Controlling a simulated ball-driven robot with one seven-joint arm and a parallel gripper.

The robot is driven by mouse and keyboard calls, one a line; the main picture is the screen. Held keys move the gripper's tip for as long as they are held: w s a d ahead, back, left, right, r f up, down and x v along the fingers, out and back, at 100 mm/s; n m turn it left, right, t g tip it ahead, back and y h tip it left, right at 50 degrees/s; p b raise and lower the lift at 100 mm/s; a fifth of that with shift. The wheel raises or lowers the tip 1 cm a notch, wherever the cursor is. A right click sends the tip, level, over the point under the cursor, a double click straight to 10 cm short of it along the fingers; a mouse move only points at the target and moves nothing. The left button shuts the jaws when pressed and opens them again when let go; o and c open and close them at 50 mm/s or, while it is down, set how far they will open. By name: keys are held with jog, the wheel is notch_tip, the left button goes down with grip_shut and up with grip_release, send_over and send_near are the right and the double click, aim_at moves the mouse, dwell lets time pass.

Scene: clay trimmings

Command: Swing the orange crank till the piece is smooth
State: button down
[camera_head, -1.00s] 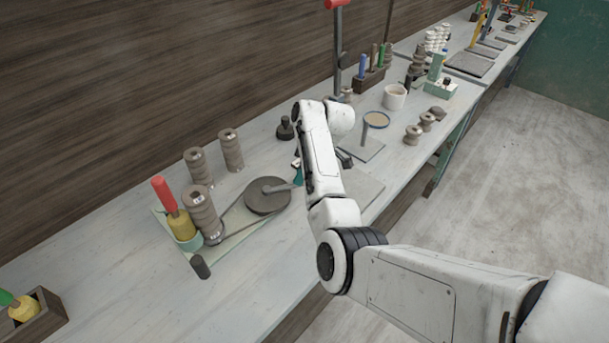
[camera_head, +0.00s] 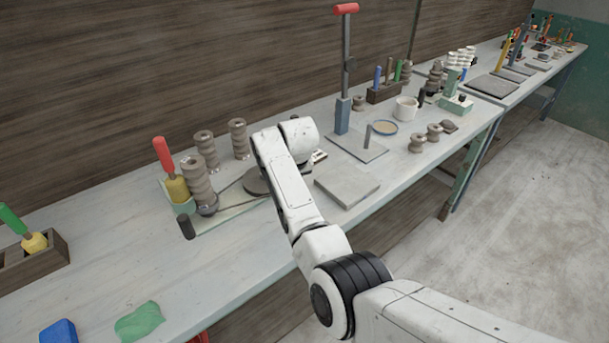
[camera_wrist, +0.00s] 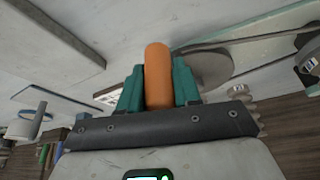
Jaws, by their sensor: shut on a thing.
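The orange crank (camera_wrist: 158,75) is an upright-looking orange grip in the wrist view. My gripper (camera_wrist: 158,72) has its teal fingers closed on either side of it. In the head view my arm hides the grip and the jaws. The crank's grey-brown wheel (camera_head: 256,184) lies flat, partly behind my arm, and it also shows beside the grip in the wrist view (camera_wrist: 212,68). A belt runs from it to a ribbed grey-brown clay piece (camera_head: 197,182) at its left. Surface smoothness is too small to judge.
Two more ribbed columns (camera_head: 239,139) stand behind. A grey slab (camera_head: 346,184) and a red-topped lever stand (camera_head: 343,115) are right of my arm.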

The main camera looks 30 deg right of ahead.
jog(key=a+m+h, duration=0.1)
jog(key=a+m, duration=0.2)
jog(key=shift+s+a+m+b, duration=0.1)
jog(key=shift+a+m+b, duration=0.2)
jog(key=shift+a+m, duration=0.1)
jog(key=a+m+b, duration=0.1)
jog(key=a+m+g+h+b, duration=0.1)
jog(key=shift+w+a+f+m, duration=0.1)
jog(key=shift+w+a+m, duration=0.1)
jog(key=shift+m, duration=0.1)
jog(key=shift+w+a+m+g+h+b, duration=0.2)
jog(key=shift+a+m+b, duration=0.15)
jog(key=shift+m+b, duration=0.15)
jog(key=shift+w+a+m+g+h+b, duration=0.1)
jog(key=shift+a+m+h+b, duration=0.1)
jog(key=shift+a+m+b, duration=0.25)
jog(key=shift+w+a+r+b, duration=0.2)
jog(key=shift+w+a+b, duration=0.3)
jog(key=shift+a, duration=0.25)
jog(key=shift+w+a, duration=0.7)
jog(key=shift+a, duration=0.05)
jog(key=c, duration=0.8)
grip_release()
jog(key=shift+c, duration=0.2)
